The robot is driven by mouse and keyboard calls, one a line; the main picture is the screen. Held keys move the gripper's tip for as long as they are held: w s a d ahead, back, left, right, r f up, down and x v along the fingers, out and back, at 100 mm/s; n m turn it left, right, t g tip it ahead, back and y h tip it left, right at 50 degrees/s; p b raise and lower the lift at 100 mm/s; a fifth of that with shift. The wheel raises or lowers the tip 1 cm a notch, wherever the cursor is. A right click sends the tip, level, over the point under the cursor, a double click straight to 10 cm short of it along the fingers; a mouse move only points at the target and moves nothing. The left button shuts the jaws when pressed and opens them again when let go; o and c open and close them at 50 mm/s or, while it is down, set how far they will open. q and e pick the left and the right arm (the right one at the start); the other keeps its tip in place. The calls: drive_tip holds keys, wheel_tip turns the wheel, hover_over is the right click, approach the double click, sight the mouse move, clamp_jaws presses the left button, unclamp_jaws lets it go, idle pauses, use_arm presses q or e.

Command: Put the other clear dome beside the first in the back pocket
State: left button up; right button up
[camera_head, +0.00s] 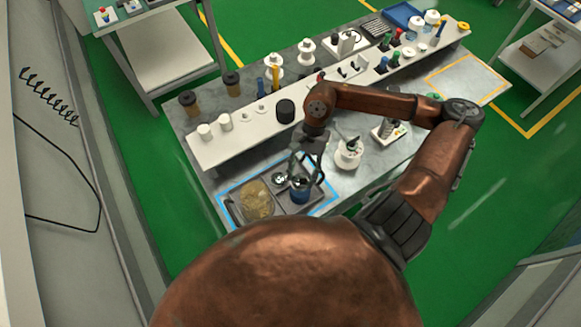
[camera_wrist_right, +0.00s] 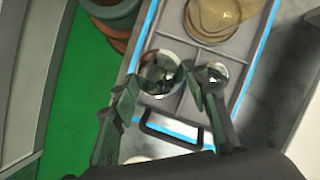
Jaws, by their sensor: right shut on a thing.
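My right gripper (camera_head: 302,172) reaches down over a grey divided tray (camera_wrist_right: 240,42). Its fingers (camera_wrist_right: 160,92) are shut on a clear dome (camera_wrist_right: 160,72), which reflects green and looks larger than the other one. The other clear dome (camera_wrist_right: 213,74) sits in a tray pocket just past the right-hand finger, which partly covers it. It also shows in the head view (camera_head: 279,178), left of the gripper. Whether the held dome touches the tray floor, I cannot tell. My left gripper is out of view.
Amber discs (camera_head: 256,200) lie stacked in another tray pocket. Blue tape (camera_head: 330,200) outlines the tray's place, and a tray handle (camera_wrist_right: 178,132) stands at one end. A white raised shelf (camera_head: 255,122) with several containers runs behind. A white jar (camera_head: 348,158) stands to the right.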

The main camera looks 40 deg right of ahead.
drive_tip(key=w+d+f, duration=0.1)
drive_tip(key=w+f, duration=0.1)
drive_tip(key=w, duration=0.1)
drive_tip(key=w+d+f, duration=0.2)
drive_tip(key=w+f, duration=0.1)
drive_tip(key=w+d+f+p, duration=0.1)
drive_tip(key=w+f, duration=0.1)
drive_tip(key=w, duration=0.1)
drive_tip(key=shift+d+f, duration=0.2)
drive_tip(key=shift+f, duration=0.05)
drive_tip(key=shift+w+d+f, duration=0.1)
drive_tip(key=shift+w+f, duration=0.1)
drive_tip(key=shift+f, duration=0.2)
wheel_tip(320, 180, down, 3)
drive_tip(key=shift+p, duration=0.65)
drive_tip(key=shift+f, duration=0.1)
drive_tip(key=shift+d+f+b, duration=0.1)
drive_tip(key=shift+f+b, duration=0.15)
drive_tip(key=shift+b, duration=0.15)
drive_tip(key=o, duration=0.9)
drive_tip(key=shift+c, duration=0.2)
